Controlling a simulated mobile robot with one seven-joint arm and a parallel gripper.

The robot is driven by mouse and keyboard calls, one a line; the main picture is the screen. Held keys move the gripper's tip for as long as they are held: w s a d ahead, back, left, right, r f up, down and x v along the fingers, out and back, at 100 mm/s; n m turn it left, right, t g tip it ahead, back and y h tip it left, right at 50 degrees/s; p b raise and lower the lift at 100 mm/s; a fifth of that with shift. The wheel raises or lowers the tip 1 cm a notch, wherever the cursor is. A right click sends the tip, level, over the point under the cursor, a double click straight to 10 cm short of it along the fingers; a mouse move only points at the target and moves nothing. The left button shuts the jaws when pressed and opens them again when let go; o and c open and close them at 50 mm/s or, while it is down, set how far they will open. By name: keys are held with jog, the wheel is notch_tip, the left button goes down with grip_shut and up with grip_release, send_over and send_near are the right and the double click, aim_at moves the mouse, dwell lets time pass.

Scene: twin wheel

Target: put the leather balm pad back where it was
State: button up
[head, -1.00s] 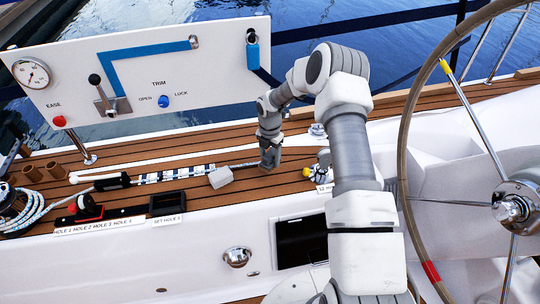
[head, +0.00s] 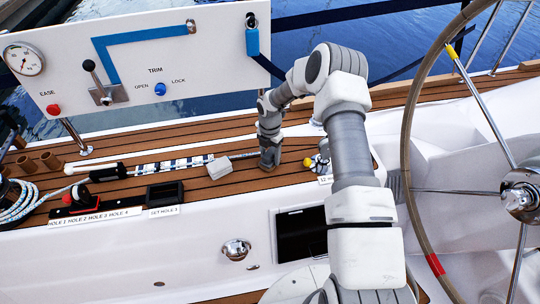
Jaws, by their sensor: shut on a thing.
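My gripper (head: 268,164) points down just above the teak deck, to the right of a light grey block (head: 219,167). It is small in the head view, and its fingertips are hard to make out. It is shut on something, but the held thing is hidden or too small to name. I cannot pick out the leather balm pad for certain anywhere in view.
A striped rod (head: 180,165) lies left of the grey block. A black tray (head: 165,193) sits beside the hole labels. The white trim panel (head: 200,75) stands behind. A yellow-and-black fitting (head: 317,163) lies right of my gripper. The large steering wheel (head: 408,150) stands at right.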

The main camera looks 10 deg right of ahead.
jog(key=shift+f, duration=0.35)
jog(key=o, duration=1.5)
jog(key=shift+c, duration=0.2)
notch_tip(320, 180, up, 18)
jog(key=p, duration=0.4)
jog(key=shift+f, duration=0.25)
